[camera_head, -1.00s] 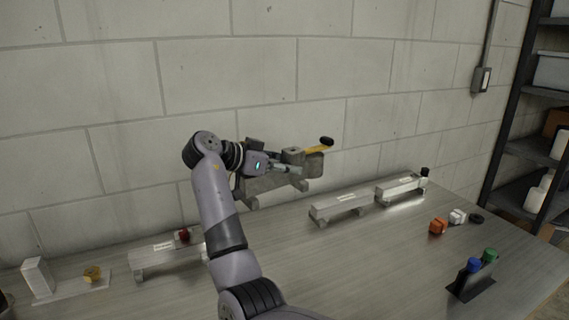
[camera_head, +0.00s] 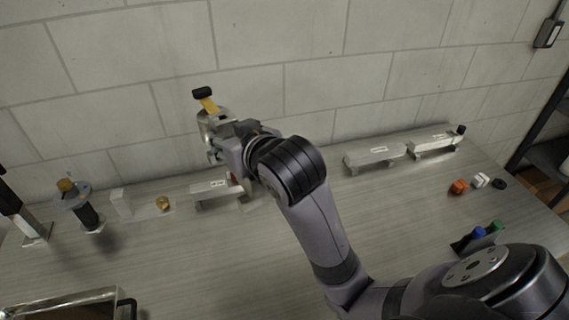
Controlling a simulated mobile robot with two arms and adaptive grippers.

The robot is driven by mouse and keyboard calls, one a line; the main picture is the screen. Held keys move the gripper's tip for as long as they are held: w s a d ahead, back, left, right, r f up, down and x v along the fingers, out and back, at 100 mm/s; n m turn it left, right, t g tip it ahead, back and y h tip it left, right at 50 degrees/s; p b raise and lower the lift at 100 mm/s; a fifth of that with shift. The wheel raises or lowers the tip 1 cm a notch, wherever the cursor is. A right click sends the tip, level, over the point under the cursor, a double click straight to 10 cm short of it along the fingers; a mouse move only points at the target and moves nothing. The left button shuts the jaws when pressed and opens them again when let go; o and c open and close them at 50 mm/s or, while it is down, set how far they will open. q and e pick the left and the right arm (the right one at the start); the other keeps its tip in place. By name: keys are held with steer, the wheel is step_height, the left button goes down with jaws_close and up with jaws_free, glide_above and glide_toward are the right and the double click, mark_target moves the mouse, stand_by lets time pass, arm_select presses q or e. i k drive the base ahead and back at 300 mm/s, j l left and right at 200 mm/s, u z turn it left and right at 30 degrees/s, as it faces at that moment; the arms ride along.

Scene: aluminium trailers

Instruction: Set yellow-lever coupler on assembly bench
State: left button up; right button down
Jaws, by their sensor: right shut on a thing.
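My right gripper (camera_head: 222,148) is shut on the coupler (camera_head: 213,120), a grey metal piece with a yellow lever (camera_head: 208,104) that has a black tip. The lever points up. The gripper holds the coupler in the air in front of the block wall, above the back of the long grey bench (camera_head: 200,260). My wrist and fingers hide part of the coupler. My left gripper is not in view.
Aluminium rails (camera_head: 374,157) on feet line the bench's back; another rail (camera_head: 210,189) lies under my gripper. A dark post with a grey flange (camera_head: 84,206) stands at left. Orange (camera_head: 459,187) and white pieces lie at right. The bench's middle left is clear.

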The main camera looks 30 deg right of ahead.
mark_target(300, 276)
steer(key=i+j+z, duration=0.1)
steer(key=j+z, duration=0.25)
steer(key=j, duration=0.5)
steer(key=j+z, duration=0.4)
steer(key=j, duration=0.4)
steer(key=k+j+z, duration=0.15)
steer(key=j+z, duration=0.2)
steer(key=j, duration=0.45)
